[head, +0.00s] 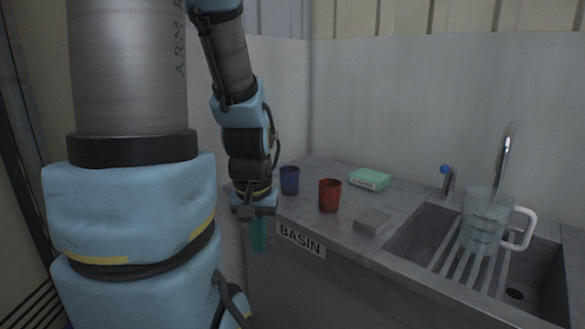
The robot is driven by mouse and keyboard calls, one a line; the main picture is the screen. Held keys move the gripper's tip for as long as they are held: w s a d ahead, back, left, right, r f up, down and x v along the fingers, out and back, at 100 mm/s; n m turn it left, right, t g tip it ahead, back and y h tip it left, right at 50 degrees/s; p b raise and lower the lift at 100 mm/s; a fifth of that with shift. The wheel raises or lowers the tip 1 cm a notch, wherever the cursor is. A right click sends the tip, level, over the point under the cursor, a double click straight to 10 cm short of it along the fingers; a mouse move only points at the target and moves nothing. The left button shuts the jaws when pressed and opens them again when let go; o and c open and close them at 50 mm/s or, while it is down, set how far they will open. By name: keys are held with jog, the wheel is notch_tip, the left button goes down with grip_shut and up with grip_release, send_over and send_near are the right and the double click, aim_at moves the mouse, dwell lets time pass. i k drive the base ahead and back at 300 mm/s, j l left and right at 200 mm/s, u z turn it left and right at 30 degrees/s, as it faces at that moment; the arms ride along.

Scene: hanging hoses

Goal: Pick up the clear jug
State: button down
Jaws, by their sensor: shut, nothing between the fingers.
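The clear jug (484,222) stands upright on the slatted rack in the sink at the right. Its white handle (525,228) points right. My gripper (259,234) hangs in front of the counter's left part, pointing down, far to the left of the jug. Its teal fingers are shut with nothing between them.
A blue cup (289,180), a red cup (330,195), a green box (369,179) and a grey block (371,220) stand on the counter (325,230). A tap (502,165) rises behind the jug, with a blue-knobbed valve (447,180) to its left. The sink rim (405,225) borders the jug's rack.

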aim_at(486, 213)
jog(key=z, duration=1.3)
